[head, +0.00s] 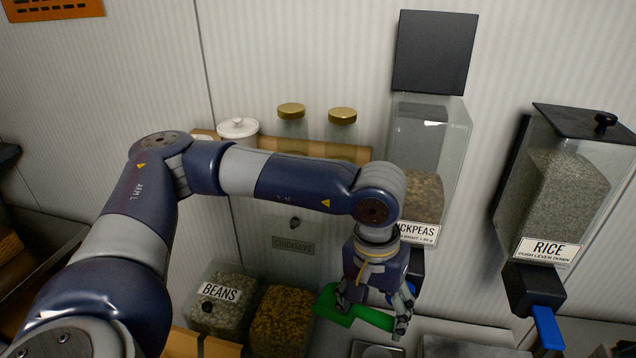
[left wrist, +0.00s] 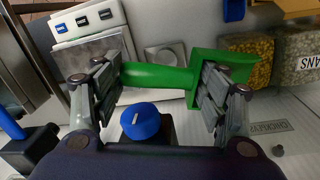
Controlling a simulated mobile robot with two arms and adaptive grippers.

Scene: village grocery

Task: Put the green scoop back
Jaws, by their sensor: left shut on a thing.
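The green scoop (head: 338,306) is held by my left gripper (head: 374,312) at the lower middle of the head view, in front of the wall and right of the bins. In the left wrist view the scoop's green handle (left wrist: 158,77) lies across between the two fingers, with its wider box-like end (left wrist: 235,68) to the right, partly hidden by a finger. A small dark peg (head: 295,223) sticks out of the wall above a small label plate (head: 293,244), up and left of the scoop. My right gripper is in neither view.
A bin labelled BEANS (head: 220,294) and a bin of yellow grains (head: 283,317) stand left of the scoop. The chickpeas dispenser (head: 428,150) hangs above, its dark lid (head: 435,52) upright. The rice dispenser (head: 565,185) is at right. A scale (left wrist: 90,22) shows in the wrist view.

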